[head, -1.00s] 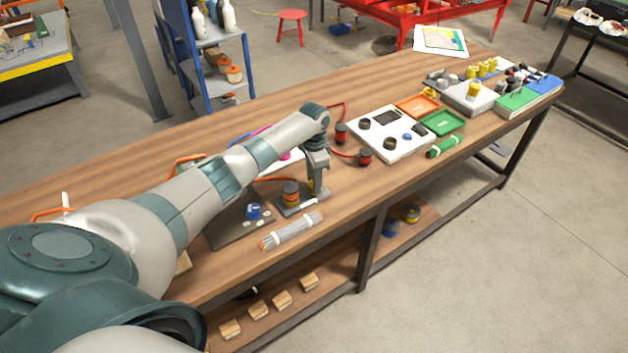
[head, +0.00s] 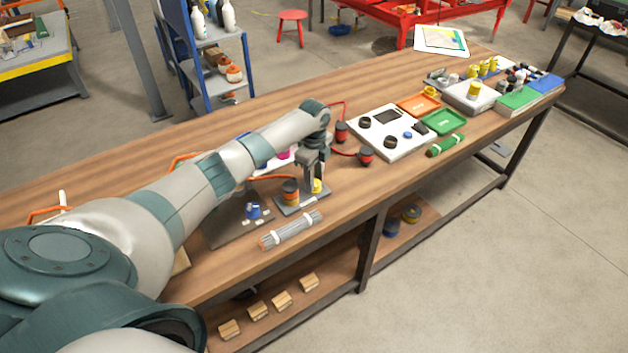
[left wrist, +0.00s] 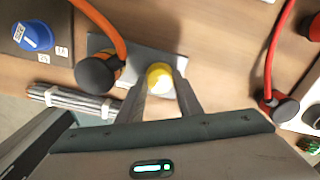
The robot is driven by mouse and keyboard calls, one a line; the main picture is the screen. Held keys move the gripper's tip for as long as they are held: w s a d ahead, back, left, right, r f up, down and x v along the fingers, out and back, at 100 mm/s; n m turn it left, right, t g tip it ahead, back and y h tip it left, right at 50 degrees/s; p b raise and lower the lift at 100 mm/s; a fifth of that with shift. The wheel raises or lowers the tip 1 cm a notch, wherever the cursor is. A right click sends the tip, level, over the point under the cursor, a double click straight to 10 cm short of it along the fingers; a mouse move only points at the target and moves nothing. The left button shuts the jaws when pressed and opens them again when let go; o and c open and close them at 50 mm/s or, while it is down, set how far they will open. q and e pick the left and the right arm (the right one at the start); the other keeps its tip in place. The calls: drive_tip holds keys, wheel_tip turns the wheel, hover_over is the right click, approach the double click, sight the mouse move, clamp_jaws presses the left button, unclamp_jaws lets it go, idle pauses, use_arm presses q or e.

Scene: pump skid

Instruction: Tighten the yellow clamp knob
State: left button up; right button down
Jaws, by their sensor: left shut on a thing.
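The yellow clamp knob (left wrist: 159,78) sits on a small grey plate (left wrist: 120,44) on the bench. My left gripper (left wrist: 163,92) points down over the plate, and its two fingers stand on either side of the knob, shut on it. In the head view the knob (head: 317,187) shows below my left gripper (head: 314,180), partly covered by the fingers. A dark round part with an orange hose (left wrist: 98,70) stands on the same plate, left of the knob. My right gripper is not in view.
A grey bundle of rods (head: 290,230) lies by the front edge. A blue knob (head: 253,210) sits on a grey plate to the left. Red plugs (head: 365,156) and a white panel (head: 385,145) lie to the right.

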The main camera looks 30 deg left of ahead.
sight(315, 182)
use_arm(q)
drive_tip(key=m+b, duration=0.1)
drive_tip(key=m, duration=0.3)
drive_tip(key=shift+r+m, duration=0.1)
drive_tip(key=shift+m, duration=0.3)
drive_tip(key=o, duration=1)
drive_tip(key=shift+o, duration=0.2)
drive_tip(key=shift+r, duration=0.55)
wheel_tip(315, 182, up, 16)
drive_tip(key=b, duration=0.4)
drive_tip(key=shift+r, duration=0.15)
